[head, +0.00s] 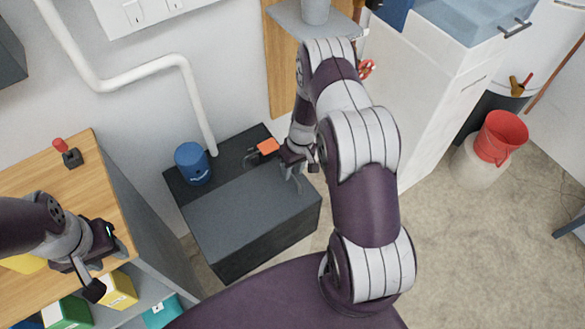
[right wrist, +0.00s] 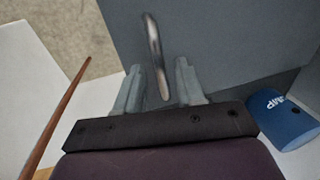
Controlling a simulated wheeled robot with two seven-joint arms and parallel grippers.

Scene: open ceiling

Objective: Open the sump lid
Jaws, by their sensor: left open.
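The sump is a low dark box against the wall, and its grey lid (head: 245,215) lies flat and closed on top. My right gripper (head: 297,180) is over the lid's right end. In the right wrist view its two fingers (right wrist: 158,88) are apart, with a curved metal handle (right wrist: 153,45) on the grey lid surface (right wrist: 225,45) showing between them. I cannot tell whether the fingers touch the handle. My left gripper (head: 108,270) is open and empty over the front edge of the wooden bench at left.
A blue canister (head: 192,164) stands at the sump's back left and also shows in the right wrist view (right wrist: 285,120). An orange part (head: 268,146) sits behind the lid. A wooden bench (head: 100,165) stands left, a white cabinet (head: 425,95) right.

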